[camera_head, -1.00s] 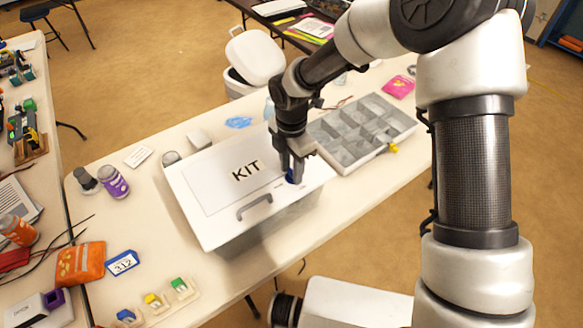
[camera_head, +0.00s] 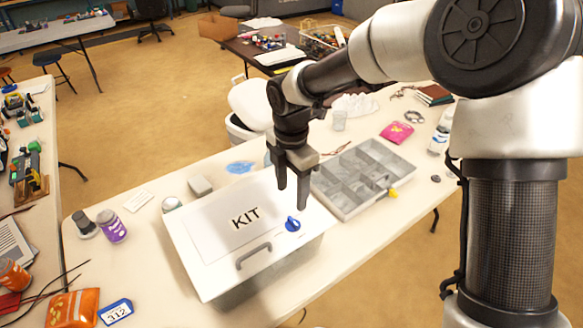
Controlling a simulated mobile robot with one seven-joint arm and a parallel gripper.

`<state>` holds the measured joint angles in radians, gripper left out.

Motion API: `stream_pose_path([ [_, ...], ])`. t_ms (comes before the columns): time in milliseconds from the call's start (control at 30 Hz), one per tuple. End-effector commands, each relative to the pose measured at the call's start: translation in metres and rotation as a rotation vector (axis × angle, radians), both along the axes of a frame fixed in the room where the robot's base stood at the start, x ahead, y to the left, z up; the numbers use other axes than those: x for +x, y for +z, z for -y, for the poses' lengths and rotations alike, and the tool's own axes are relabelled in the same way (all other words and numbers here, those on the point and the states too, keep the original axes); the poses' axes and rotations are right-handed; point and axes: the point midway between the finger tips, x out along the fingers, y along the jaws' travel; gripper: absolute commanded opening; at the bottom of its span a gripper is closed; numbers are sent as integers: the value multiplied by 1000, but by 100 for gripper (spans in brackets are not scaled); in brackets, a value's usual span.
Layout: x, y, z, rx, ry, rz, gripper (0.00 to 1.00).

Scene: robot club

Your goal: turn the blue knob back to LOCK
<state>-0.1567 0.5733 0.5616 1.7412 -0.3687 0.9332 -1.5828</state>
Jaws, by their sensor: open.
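The white box marked KIT (camera_head: 215,262) stands on the long table with its lid closed. A grey handle (camera_head: 253,256) is on its near side of the lid. The blue knob (camera_head: 292,223) sits on the lid to the right of the KIT label and is fully in sight. Any LOCK marking is too small to read. My gripper (camera_head: 291,196) is open and empty, pointing down above and just behind the knob, apart from it.
A grey compartment tray (camera_head: 364,177) with a yellow latch lies right of the box. A white bin (camera_head: 250,108) stands behind the table. Two jars (camera_head: 112,226) and a 312 tag (camera_head: 115,312) are on the left. The table's front right is clear.

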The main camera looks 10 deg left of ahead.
Motion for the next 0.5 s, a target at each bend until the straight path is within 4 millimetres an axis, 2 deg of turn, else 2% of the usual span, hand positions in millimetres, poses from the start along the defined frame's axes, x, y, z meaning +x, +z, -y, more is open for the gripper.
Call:
stream_pose_path([
  [33, 1, 14, 0, 3, -3, 5, 53],
  [200, 0, 47, 0, 2, 0, 3, 53],
  [333, 1, 63, 0, 1, -1, 2, 53],
  [500, 0, 71, 0, 1, -1, 1, 53],
])
